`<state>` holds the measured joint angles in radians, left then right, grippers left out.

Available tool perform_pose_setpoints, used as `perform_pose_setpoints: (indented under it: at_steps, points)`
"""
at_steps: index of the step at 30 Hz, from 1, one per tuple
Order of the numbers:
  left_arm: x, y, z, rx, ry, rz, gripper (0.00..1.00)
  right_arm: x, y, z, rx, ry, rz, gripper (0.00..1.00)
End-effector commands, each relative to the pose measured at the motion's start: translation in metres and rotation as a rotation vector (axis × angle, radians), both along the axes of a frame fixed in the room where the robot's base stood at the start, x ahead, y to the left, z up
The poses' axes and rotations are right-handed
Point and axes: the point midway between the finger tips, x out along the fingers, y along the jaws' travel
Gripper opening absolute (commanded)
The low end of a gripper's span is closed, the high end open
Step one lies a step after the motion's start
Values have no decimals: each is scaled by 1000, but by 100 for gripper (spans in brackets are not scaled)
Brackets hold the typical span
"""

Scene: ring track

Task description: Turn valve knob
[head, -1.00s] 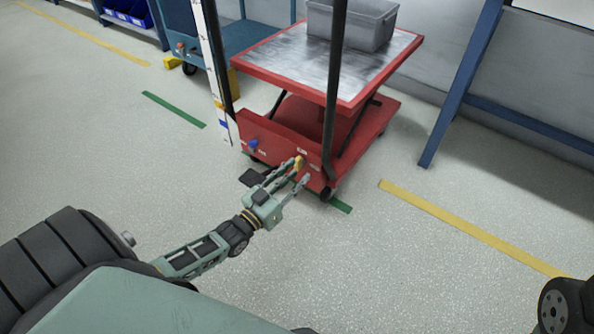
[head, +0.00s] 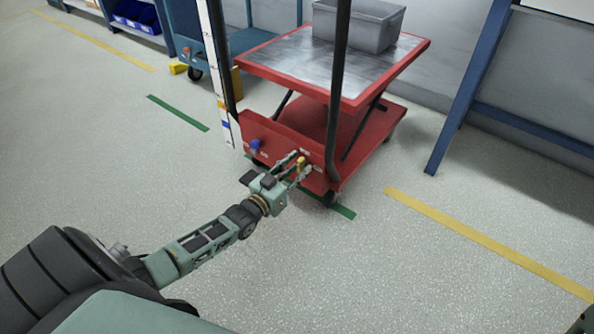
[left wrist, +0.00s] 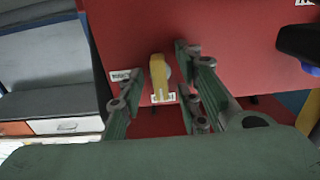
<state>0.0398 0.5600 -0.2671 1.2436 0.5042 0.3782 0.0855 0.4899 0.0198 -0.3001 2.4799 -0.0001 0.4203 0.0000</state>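A yellow knob (head: 301,163) is on the low red front panel of a lift cart (head: 318,118), at its right side. In the left wrist view the yellow knob (left wrist: 158,78) points downward in the picture. My left gripper (head: 295,163) is open at that panel, its fingers on either side of the yellow knob. In the left wrist view the fingers (left wrist: 157,88) show gaps to the knob; I cannot tell whether any touches. A blue knob (head: 256,146) sits further left on the panel.
A grey bin (head: 360,27) stands on the cart top. Black handle posts (head: 338,80) rise near my left gripper. A blue cart (head: 240,45) is behind left, a blue frame (head: 465,90) at right. The floor in front is clear.

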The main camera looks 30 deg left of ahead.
Motion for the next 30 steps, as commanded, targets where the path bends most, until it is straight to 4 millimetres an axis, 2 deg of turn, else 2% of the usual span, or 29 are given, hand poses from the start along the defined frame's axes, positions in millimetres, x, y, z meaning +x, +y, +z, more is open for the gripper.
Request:
perform_pose_setpoints:
  at_steps: [4,15,30]
  points:
    - [0,0,0,0,0,0,31,0,0,0,0,0,0,40]
    - [-1,0,0,-1,0,0,0,0,0,0,0,0,0,40]
    - [-1,0,1,58,-6,1,0,0,-1,4,3,1,2,40]
